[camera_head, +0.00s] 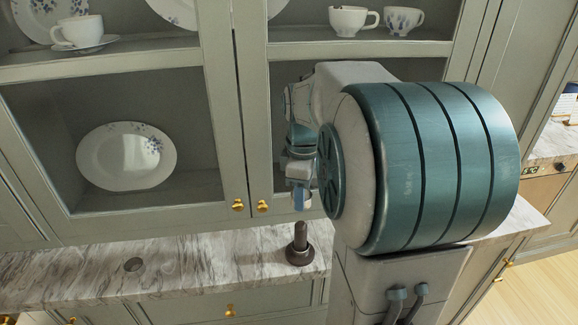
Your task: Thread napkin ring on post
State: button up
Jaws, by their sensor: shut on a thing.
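A dark post (300,242) stands upright on a round base on the marble counter, just right of the picture's middle. My gripper (299,201) points down above the post, with its tips a short way over the post's top. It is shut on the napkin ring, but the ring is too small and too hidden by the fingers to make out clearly. My large teal arm link hides the area to the right. In this view the post is bare, and a gap shows between its top and my fingertips.
Behind stands a glass-fronted cabinet with brass knobs (238,205), holding a patterned plate (126,156) and cups (352,20). The counter left of the post is clear.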

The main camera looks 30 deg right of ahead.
aim_at(301, 223)
jog(key=shift+r, duration=0.25)
jog(key=shift+d, duration=0.1)
jog(key=shift+f+b, duration=0.35)
jog(key=shift+f, duration=0.05)
jog(key=shift+f+b, duration=1.9)
jog(key=shift+f, duration=0.75)
jog(key=shift+f+b, duration=1.15)
jog(key=shift+f, duration=0.6)
jog(key=o, duration=1.1)
jog(key=shift+c, duration=0.2)
